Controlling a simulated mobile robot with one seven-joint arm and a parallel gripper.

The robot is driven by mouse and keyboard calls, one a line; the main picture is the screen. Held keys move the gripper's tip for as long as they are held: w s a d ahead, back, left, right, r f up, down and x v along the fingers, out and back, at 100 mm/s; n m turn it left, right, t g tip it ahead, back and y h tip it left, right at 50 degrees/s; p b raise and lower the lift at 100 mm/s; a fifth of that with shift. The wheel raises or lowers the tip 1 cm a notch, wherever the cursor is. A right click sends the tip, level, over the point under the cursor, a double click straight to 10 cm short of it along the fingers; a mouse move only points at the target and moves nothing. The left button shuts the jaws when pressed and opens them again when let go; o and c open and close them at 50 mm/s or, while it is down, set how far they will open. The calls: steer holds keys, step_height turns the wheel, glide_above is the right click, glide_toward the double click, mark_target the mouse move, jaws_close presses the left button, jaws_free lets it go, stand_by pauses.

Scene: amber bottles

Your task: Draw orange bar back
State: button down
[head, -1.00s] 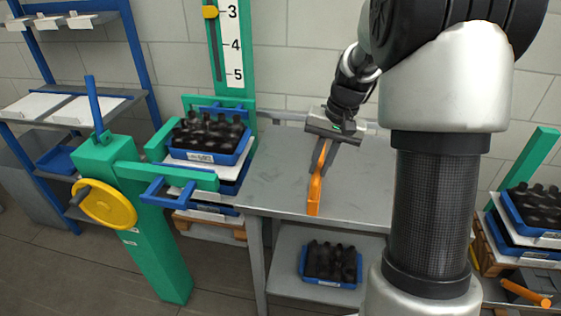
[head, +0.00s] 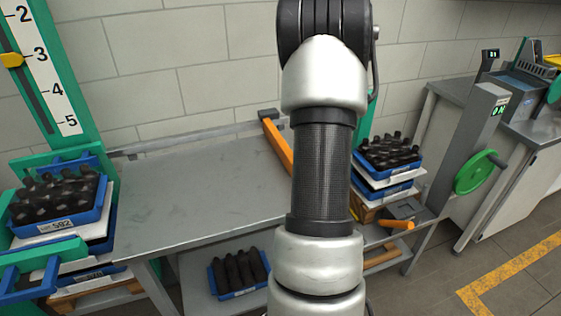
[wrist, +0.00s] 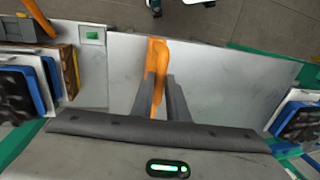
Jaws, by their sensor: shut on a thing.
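The orange bar (head: 278,147) shows in the head view near the right end of the grey table, reaching forward from a dark block (head: 268,115) on the rail (head: 195,135) along the back. Its near end is hidden behind my arm. In the wrist view the orange bar (wrist: 157,52) runs between the two dark fingers of my gripper (wrist: 160,78), which are shut on it. My gripper is hidden behind my arm in the head view.
A blue crate of dark bottles (head: 58,198) stands at the table's left. Another stacked crate (head: 388,152) stands at the right. A crate (head: 238,272) sits on the lower shelf. The tabletop (head: 190,185) left of the bar is clear.

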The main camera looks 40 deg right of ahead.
steer(key=d, duration=0.1)
steer(key=s+d, duration=0.1)
steer(key=d, duration=0.2)
steer(key=shift+s+d+r+p, duration=0.1)
steer(key=shift+s+d+p, duration=0.25)
steer(key=shift+d, duration=0.15)
steer(key=c, duration=1.7)
jaws_free()
steer(key=shift+d, duration=0.1)
steer(key=d+r, duration=0.1)
steer(key=r, duration=0.4)
steer(key=d+r+p, duration=0.1)
steer(key=r, duration=0.5)
steer(key=s+d+r, duration=0.1)
steer(key=r, duration=0.5)
steer(key=shift+p, duration=0.4)
steer(key=shift+a, duration=0.1)
